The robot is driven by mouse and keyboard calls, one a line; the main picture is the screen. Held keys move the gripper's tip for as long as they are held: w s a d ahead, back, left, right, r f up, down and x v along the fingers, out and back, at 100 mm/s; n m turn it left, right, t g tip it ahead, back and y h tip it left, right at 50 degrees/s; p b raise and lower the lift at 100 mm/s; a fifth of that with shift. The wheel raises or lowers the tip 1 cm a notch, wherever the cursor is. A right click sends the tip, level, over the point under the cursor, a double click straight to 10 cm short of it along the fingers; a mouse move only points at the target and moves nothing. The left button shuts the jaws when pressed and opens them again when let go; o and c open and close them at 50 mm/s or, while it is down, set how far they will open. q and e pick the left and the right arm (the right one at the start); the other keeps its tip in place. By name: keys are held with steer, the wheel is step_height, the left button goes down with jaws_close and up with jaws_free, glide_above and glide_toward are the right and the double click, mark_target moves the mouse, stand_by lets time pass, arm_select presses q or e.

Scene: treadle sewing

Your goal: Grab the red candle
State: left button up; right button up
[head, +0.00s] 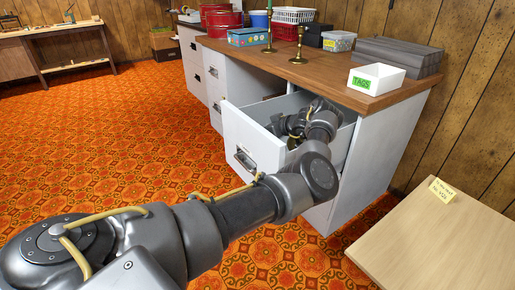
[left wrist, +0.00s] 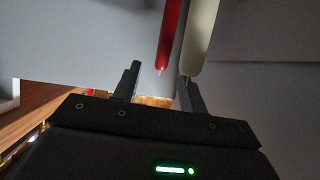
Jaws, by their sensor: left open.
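A red candle (left wrist: 171,35) shows in the left wrist view, its wick end towards my left gripper (left wrist: 160,75). A cream candle (left wrist: 200,38) lies close on its right. The left gripper is open; the red candle's tip appears between the two fingers, and the cream candle's end appears by the right finger. I cannot tell whether anything touches. In the head view my left arm reaches into the open drawer (head: 240,140) of a grey cabinet. The drawer front and my wrist hide the candles there. My right gripper is in neither view.
Drawer walls surround the left wrist closely. On the wooden desktop (head: 330,75) above stand brass candlesticks (head: 299,47), one with a green candle (head: 269,8), a white TAGS box (head: 377,78) and other boxes. A pale table (head: 440,240) is at lower right. The patterned floor at left is clear.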

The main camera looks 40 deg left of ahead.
arm_select(q)
steer(key=b+x, duration=0.1)
steer(key=x, duration=0.3)
steer(key=shift+a+f, duration=0.1)
steer(key=shift+a, duration=0.1)
steer(key=shift+c, duration=0.3)
jaws_close()
